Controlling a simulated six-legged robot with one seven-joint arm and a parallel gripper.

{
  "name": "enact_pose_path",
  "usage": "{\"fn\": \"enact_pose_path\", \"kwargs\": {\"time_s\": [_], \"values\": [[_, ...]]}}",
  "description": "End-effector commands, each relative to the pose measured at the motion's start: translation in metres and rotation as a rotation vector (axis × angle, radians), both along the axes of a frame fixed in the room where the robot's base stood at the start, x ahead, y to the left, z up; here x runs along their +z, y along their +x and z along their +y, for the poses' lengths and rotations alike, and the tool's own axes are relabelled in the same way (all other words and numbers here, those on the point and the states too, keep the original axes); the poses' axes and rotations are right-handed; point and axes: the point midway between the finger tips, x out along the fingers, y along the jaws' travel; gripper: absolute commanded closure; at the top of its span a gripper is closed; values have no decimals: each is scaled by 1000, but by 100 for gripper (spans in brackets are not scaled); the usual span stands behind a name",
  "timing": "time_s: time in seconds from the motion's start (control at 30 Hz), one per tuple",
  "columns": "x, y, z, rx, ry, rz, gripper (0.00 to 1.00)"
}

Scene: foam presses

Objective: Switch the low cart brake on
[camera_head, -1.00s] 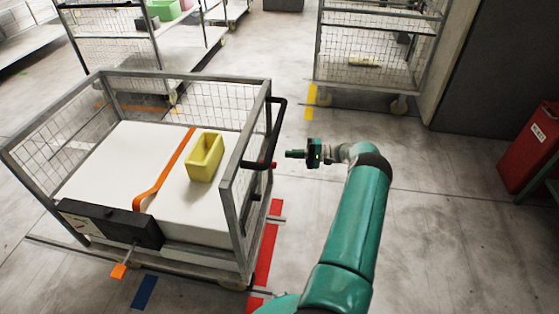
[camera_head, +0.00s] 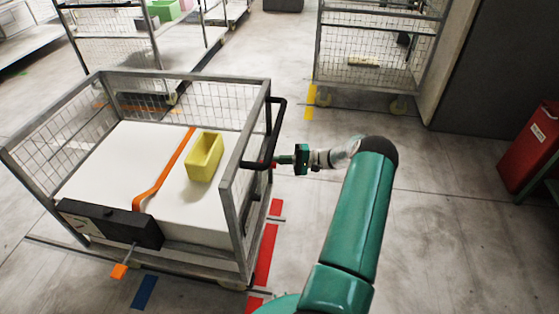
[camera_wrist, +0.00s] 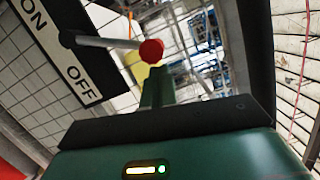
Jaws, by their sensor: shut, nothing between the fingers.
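The low mesh cart (camera_head: 238,215) stands at left in the head view, with a black push handle (camera_head: 278,130) on its right end. In the wrist view a lever with a red ball knob (camera_wrist: 151,51) sticks out from a plate (camera_wrist: 68,60) marked ON and OFF. Its pivot lies between the two words; I cannot tell which it points to. My gripper (camera_head: 280,160) is shut and empty at the cart's right end. Its fingers (camera_wrist: 157,85) reach close to the red knob, but I cannot tell whether they touch it.
The cart carries white foam, an orange strap (camera_head: 166,170) and a yellow bin (camera_head: 204,157). A black box (camera_head: 110,222) with an orange-tipped lever (camera_head: 119,271) is on its front. A tall mesh cart (camera_head: 370,60) stands behind, a red bin (camera_head: 530,145) at right. Floor between is clear.

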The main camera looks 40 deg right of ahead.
Motion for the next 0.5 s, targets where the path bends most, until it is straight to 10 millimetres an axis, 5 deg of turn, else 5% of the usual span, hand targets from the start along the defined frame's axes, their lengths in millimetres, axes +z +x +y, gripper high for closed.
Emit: {"fn": "enact_pose_path", "kwargs": {"time_s": [0.5], "values": [[7, -5, 6, 0, -53, -41, 100]]}}
